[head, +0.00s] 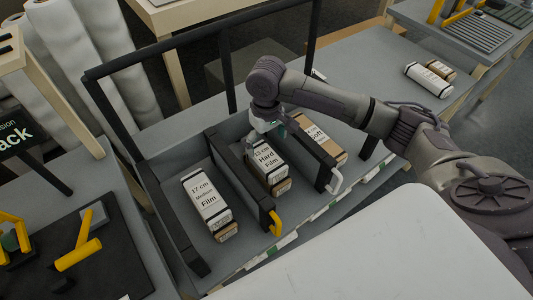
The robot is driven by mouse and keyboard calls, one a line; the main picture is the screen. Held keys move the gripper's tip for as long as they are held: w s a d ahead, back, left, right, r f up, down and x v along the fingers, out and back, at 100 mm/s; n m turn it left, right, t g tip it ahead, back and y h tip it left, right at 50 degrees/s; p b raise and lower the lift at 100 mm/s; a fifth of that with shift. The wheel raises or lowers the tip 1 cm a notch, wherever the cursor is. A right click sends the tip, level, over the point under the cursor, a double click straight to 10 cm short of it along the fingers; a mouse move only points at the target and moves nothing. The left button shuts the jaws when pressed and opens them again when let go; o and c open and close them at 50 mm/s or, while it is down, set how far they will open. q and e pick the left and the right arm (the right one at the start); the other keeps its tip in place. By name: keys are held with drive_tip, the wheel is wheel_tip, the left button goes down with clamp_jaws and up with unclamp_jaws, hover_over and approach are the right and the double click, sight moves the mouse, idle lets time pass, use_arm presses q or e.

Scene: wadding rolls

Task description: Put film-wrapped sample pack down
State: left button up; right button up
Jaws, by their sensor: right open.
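A white film-wrapped pack marked "13 cm Hard Film" (265,158) lies in the middle compartment of the dark-walled rack (236,172), on top of a brown pack (283,186). My right gripper (268,136) is open at the far end of this pack; my wrist hides part of the fingers, and I cannot tell whether they touch it. A white "17 cm Medium Film" pack (203,192) lies on another pack (226,231) in the left compartment. A brown pack marked "Soft" (325,140) lies in the right compartment. My left gripper is not in view.
Dividers with a yellow handle (275,222) and a white handle (335,181) separate the compartments. A tall black frame (200,62) rises behind. Two more packs lie on the right counter (428,80). White rolls (70,50) stand at the back left.

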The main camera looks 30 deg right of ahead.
sight(266, 157)
wheel_tip(266, 157, up, 4)
drive_tip(key=shift+r, duration=0.1)
idle(0.5)
